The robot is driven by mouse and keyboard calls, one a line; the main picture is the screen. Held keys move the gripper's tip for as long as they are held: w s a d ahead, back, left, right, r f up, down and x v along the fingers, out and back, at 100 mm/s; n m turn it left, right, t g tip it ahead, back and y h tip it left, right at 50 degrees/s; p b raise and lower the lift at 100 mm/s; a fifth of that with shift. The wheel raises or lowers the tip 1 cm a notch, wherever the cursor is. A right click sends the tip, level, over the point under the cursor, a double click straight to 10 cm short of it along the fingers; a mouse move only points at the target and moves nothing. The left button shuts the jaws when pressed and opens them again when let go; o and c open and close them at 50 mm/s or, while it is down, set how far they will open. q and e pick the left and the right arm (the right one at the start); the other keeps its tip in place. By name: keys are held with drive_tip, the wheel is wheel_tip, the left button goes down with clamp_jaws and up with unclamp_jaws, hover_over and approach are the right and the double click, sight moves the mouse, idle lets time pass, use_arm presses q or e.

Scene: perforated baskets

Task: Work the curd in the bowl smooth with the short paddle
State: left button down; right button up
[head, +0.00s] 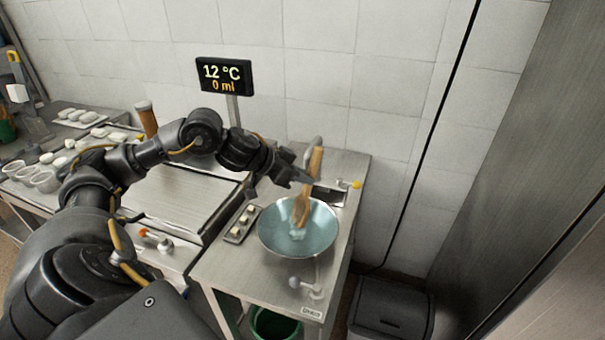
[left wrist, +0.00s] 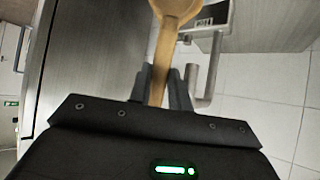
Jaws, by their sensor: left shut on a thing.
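The wooden short paddle (head: 302,208) slants down into the wide pale-blue bowl (head: 274,228) on the right steel counter. A small pale lump (head: 298,234), perhaps the curd, lies in the bowl at the paddle's lower end. My left gripper (head: 300,178) is above the bowl's back rim, shut on the paddle. In the left wrist view the paddle (left wrist: 161,62) runs between the two fingers, and its rounded end is cut off by the top edge. The bowl cannot be made out in that view. My right gripper is not in view.
A display (head: 224,76) on a post reads 12 °C and 0 ml. A curved tap (head: 317,141) and small sink stand behind the bowl. A small tray (head: 238,232) with pale pieces lies left of it. A grey bin (head: 390,305) stands on the floor at right.

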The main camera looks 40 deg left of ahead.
use_arm(q)
drive_tip(key=shift+s+d+p, duration=0.4)
drive_tip(key=shift+d+p, duration=0.05)
drive_tip(key=shift+d, duration=0.2)
drive_tip(key=shift+w+a, duration=0.1)
drive_tip(key=shift+a, duration=0.05)
drive_tip(key=shift+w+a+f, duration=0.1)
drive_tip(key=shift+w+a, duration=0.25)
drive_tip(key=shift+a, duration=0.35)
drive_tip(key=shift+s+d+p, duration=0.3)
drive_tip(key=shift+d+p, duration=0.1)
drive_tip(key=shift+d, duration=0.1)
drive_tip(key=shift+s+d, duration=0.15)
drive_tip(key=shift+d, duration=0.2)
drive_tip(key=shift+a, duration=0.15)
